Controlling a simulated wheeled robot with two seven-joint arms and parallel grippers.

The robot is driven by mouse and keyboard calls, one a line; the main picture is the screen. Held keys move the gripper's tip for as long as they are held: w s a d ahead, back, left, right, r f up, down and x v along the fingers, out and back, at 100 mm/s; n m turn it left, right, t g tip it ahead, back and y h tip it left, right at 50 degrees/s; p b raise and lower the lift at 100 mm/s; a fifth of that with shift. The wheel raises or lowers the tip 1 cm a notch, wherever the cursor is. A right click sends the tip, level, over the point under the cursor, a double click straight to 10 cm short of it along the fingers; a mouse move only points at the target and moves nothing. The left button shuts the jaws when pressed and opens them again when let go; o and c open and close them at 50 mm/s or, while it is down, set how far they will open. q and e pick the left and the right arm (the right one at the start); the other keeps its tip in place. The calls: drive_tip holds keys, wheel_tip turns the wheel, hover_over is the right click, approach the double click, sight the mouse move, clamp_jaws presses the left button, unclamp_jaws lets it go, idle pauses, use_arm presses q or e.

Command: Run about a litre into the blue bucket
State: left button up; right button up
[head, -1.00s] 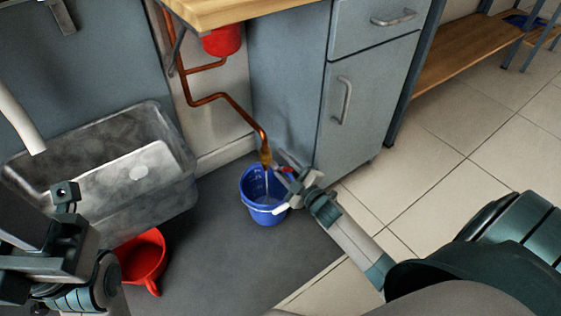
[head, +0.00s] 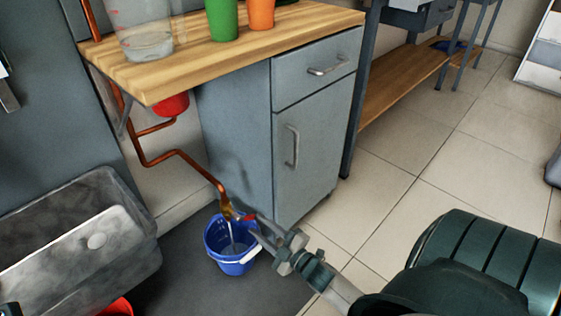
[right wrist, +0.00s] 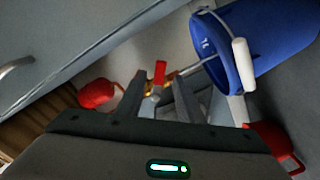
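The blue bucket (head: 228,264) stands upright on the dark floor mat, its white handle grip hanging on the right side. A brass tap (head: 228,207) ends the copper pipe above it, and a thin water stream (head: 231,233) falls inside. Some water seems to lie in the bucket; its level is hard to read. My right gripper (head: 254,226) is at the tap's red lever (head: 248,217). In the right wrist view its fingers (right wrist: 162,92) are apart, with the red lever (right wrist: 160,72) showing between them; contact is unclear.
A grey sink (head: 75,240) is at left, with a red bucket (head: 117,307) below it. A wooden worktop (head: 200,65) carries a clear measuring jug (head: 145,35), a green cup (head: 222,18) and an orange cup (head: 261,12). A grey cabinet (head: 305,140) stands right behind the bucket.

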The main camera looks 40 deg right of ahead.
drive_tip(key=s+p, duration=0.1)
drive_tip(key=s, duration=0.7)
drive_tip(key=shift+d+p, duration=0.3)
drive_tip(key=shift+p, duration=0.05)
idle(6.8)
